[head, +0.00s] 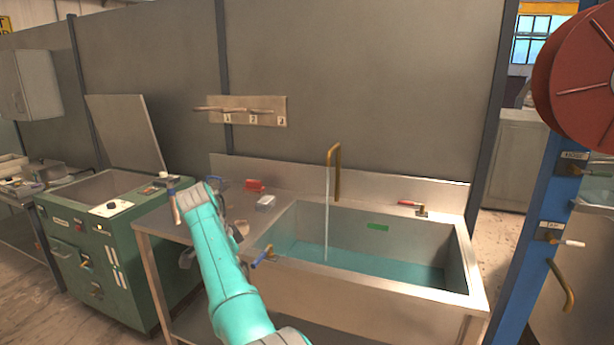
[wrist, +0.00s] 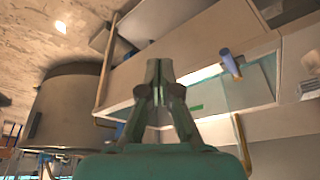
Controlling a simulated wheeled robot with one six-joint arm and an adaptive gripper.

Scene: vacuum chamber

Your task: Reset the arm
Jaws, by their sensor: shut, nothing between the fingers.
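My teal arm rises from the bottom of the head view in front of the steel sink bench. In the wrist view my gripper (wrist: 160,68) has its two fingertips together, shut and empty. In the head view the arm hides most of the gripper, and I cannot make out its fingertips there. The gripper touches nothing that I can see.
A sink (head: 466,270) holds bluish water under a running brass tap (head: 337,172). A blue-handled valve (head: 263,256) is at its front left edge, close to my arm. A green machine (head: 110,262) stands left, a blue post (head: 540,230) right.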

